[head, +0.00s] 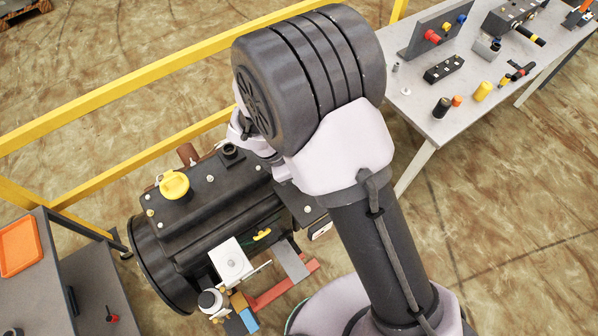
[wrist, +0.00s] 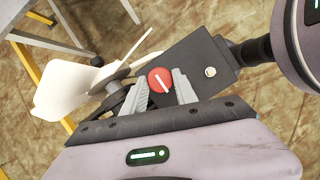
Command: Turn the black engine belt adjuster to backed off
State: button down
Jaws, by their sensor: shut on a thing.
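The black engine (head: 215,215) stands at the lower left of the head view. In the wrist view, a round red knob face (wrist: 160,79) with a white pointer line sits beside a dark plate (wrist: 188,62) with one bolt. The line slants from upper left to lower right. I see no black adjuster knob; this red-faced one is between my jaws, and its sides are mostly hidden. My gripper (wrist: 161,88) is shut on it, one grey ridged finger on each side. In the head view my arm hides the gripper and knob.
A pale fan (wrist: 75,88) is close left of my gripper. Yellow rails (head: 130,100) run behind the engine. A grey table (head: 425,105) with knobs and small parts stands at upper right. A cart with an orange tray (head: 20,246) is at left.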

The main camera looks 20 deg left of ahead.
dwell(0.3)
jog(key=c, duration=1)
grip_release()
jog(key=p+v, duration=0.1)
jog(key=v, duration=1.6)
jog(key=shift+r, duration=0.2)
jog(key=shift+w, duration=0.1)
